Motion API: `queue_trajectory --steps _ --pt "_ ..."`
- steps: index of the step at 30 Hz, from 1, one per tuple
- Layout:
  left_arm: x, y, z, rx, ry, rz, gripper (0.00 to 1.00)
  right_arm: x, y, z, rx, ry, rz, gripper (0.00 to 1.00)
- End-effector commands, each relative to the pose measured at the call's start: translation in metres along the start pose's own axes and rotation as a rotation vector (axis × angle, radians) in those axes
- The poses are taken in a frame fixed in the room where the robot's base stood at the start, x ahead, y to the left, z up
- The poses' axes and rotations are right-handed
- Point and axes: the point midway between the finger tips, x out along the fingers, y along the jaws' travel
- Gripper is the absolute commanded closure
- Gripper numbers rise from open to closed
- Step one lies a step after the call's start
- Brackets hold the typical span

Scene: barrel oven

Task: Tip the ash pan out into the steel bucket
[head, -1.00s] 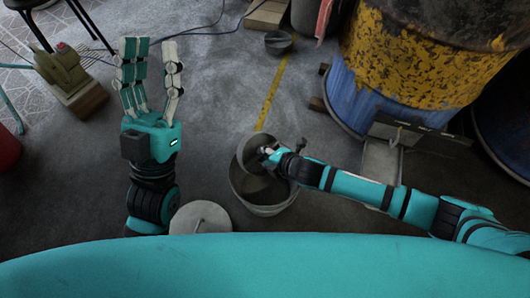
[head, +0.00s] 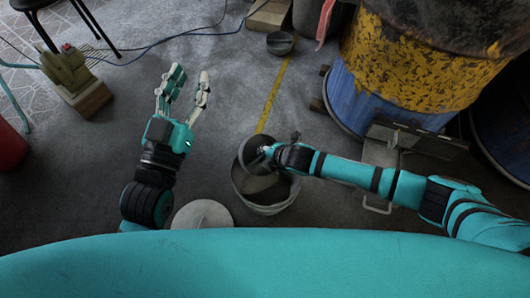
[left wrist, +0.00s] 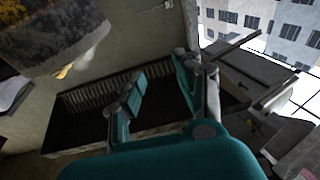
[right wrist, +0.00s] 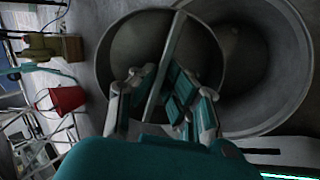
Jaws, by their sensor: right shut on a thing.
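The ash pan (head: 250,147) is a round, dark grey vessel at the mouth of the steel bucket (head: 264,210), over its far part. It looks tilted. My right gripper (head: 268,152) is shut on the bar across the pan. In the right wrist view the gripper (right wrist: 152,88) grips this bar, the pan's inside (right wrist: 125,45) looks bare, and the bucket (right wrist: 288,60) opens to the right behind it. Part of the bucket's inside is hidden by the pan and arm. My left gripper (head: 185,92) is open and empty, raised left of the bucket.
A round grey lid (head: 202,214) lies left of the bucket. A yellow and blue barrel (head: 405,70) stands at the right. A small dark bowl (head: 280,43) is on the floor at the back. A red bucket (head: 9,146) is far left. Floor between is clear.

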Motion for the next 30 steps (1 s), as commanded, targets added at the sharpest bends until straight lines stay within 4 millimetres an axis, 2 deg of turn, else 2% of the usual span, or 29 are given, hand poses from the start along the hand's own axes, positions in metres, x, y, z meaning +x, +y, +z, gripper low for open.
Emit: queue_trajectory --steps 14,30 --pt "-0.015 -0.008 0.054 0.007 -0.332 -0.018 0.66 -0.001 0.005 0.000 -0.001 0.000 -0.074 1.00" --pt "-0.055 -0.017 0.104 0.009 -0.682 -0.040 0.66 0.003 0.013 0.000 0.000 -0.003 -0.246 1.00"
